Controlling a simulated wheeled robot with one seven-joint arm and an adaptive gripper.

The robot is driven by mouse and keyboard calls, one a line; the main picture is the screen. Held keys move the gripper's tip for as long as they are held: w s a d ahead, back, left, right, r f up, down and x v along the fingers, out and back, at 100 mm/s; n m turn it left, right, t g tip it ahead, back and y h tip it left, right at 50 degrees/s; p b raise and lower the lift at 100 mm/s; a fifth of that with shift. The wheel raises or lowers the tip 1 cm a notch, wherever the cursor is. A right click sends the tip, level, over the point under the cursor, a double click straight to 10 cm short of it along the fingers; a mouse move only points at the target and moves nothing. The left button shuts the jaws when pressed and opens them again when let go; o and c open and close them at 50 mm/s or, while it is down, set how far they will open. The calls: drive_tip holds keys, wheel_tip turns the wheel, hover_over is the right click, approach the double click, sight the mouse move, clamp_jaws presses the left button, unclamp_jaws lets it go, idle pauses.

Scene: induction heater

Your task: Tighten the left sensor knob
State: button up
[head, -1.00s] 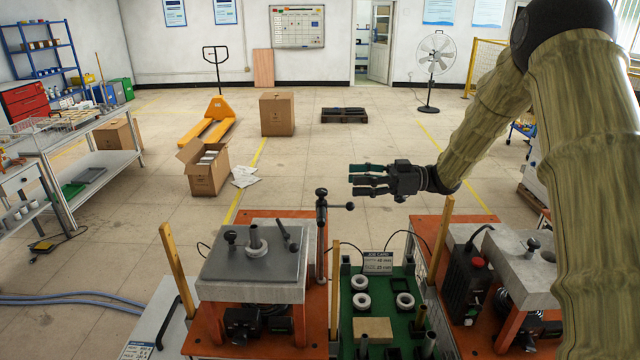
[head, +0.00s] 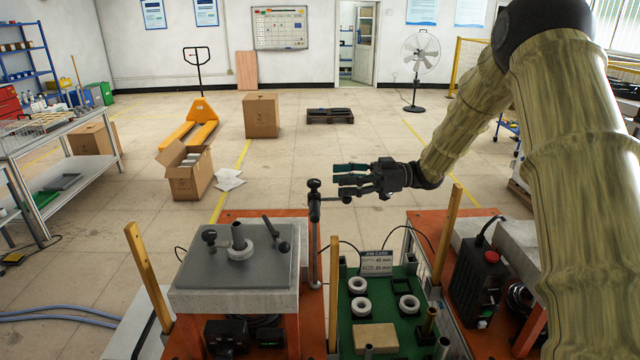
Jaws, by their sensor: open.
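A dark upright post (head: 315,235) stands at the right edge of the left heater station. It has a black knob (head: 314,184) on top and a side handle with a ball end. I take this for the left sensor knob, but cannot be sure, as other black knobs (head: 209,236) sit on the grey heater top. My gripper (head: 338,180) is open and empty, its fingers pointing left. In the picture its tips are just right of the post's top knob and overlap the side handle. Whether they touch is unclear.
The grey heater block (head: 235,275) stands on an orange base. A green tray (head: 345,335) with white rings lies right of the post. Yellow posts (head: 447,235) rise beside the stations. A second station with a black control box (head: 478,280) stands right.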

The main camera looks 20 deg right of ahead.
sight(314, 186)
drive_tip(key=shift+w+a+p, duration=0.15)
drive_tip(key=shift+a+p, duration=0.2)
drive_tip(key=shift+a, duration=0.7)
drive_tip(key=shift+w+a+p, duration=0.2)
drive_tip(key=shift+a+p, duration=0.2)
drive_tip(key=shift+a, duration=0.7)
drive_tip(key=shift+w+a+p, duration=0.15)
drive_tip(key=shift+a+p, duration=0.2)
drive_tip(key=shift+a, duration=0.7)
drive_tip(key=c, duration=1)
